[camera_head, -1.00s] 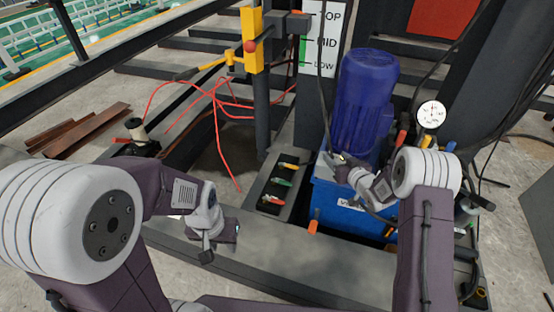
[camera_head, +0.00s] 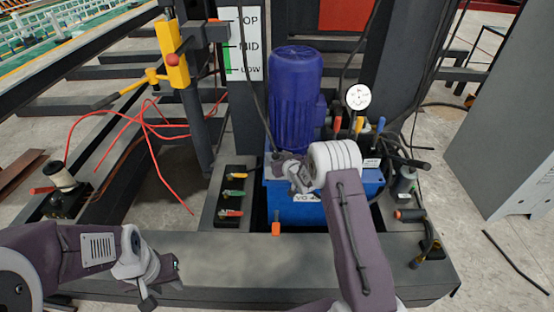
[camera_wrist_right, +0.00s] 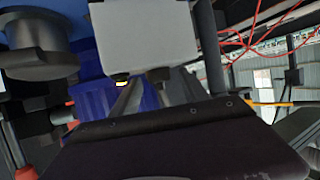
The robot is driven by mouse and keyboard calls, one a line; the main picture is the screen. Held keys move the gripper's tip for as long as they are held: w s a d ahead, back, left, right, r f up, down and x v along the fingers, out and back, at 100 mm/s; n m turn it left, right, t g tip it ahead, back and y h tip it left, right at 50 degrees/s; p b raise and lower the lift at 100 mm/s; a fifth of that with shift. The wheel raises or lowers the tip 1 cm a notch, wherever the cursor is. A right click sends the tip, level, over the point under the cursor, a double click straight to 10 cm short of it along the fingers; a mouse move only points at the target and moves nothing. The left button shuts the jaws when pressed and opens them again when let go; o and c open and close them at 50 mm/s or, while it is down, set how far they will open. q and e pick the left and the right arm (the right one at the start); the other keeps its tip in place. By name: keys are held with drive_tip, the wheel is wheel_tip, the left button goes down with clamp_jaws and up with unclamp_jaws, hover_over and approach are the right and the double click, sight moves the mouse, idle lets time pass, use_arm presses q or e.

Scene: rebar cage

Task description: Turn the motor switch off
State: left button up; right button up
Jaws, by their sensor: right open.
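The blue motor (camera_head: 297,95) stands upright on the blue tank (camera_head: 290,210) in the head view. My right gripper (camera_head: 282,168) is at the lower front of the motor, over the tank's top. Its fingers are small and partly hidden there, but they are open. I cannot make out the motor switch in the head view. The right wrist view shows a pale grey box (camera_wrist_right: 145,38) close in front, with the blue motor (camera_wrist_right: 100,98) behind it; I cannot tell if the switch is on this box. My left gripper (camera_head: 170,272) is low at the left, away from the motor.
A round gauge (camera_head: 358,97) and coloured handles stand right of the motor. A yellow post fitting (camera_head: 173,55) and red cables (camera_head: 150,130) are at the left. A grey cabinet (camera_head: 510,140) stands at the right.

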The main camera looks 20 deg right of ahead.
clamp_jaws()
drive_tip(key=shift+d+r+n+y+p, duration=0.2)
drive_tip(key=shift+r+n+y+p, duration=0.1)
drive_tip(key=shift+n+y+p, duration=0.3)
drive_tip(key=shift+w+d+n+g+y+p, duration=0.1)
drive_tip(key=shift+n+g+y+p, duration=0.2)
drive_tip(key=shift+n+y+p, duration=0.6)
drive_tip(key=shift+w+n+g+y+p, duration=0.1)
drive_tip(key=shift+n+g+y+p, duration=0.3)
drive_tip(key=shift+y, duration=0.4)
drive_tip(key=shift+f+n+y, duration=0.15)
drive_tip(key=shift+n+y, duration=0.15)
drive_tip(key=shift+n, duration=0.1)
unclamp_jaws()
drive_tip(key=shift+f, duration=0.1)
